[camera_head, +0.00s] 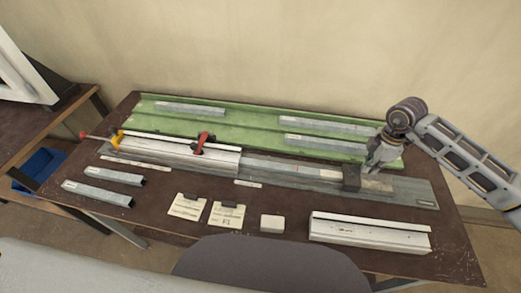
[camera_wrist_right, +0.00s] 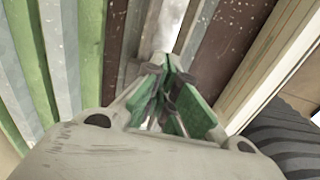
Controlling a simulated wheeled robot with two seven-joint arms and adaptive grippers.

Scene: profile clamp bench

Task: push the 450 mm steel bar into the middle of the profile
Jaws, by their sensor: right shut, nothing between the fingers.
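A pale profile (camera_head: 190,155) lies along the left part of the long grey rail (camera_head: 410,193). A red-and-black clamp (camera_head: 203,142) sits on it and a yellow clamp with a red handle (camera_head: 117,138) is at its left end. My right gripper (camera_head: 373,166) is shut and empty, pointing down just above the rail's right part, beside a dark block (camera_head: 351,178). In the right wrist view its fingertips (camera_wrist_right: 165,75) meet, with green pads. Which bar is the 450 mm one I cannot tell; any bar inside the profile is hidden. My left gripper is out of view.
Several steel bars (camera_head: 327,125) lie in a green tray (camera_head: 240,126) behind. Two short grey pieces (camera_head: 97,193) lie front left. Two paper cards (camera_head: 224,214), a small white block (camera_head: 272,223) and a pale channel (camera_head: 368,232) lie in front.

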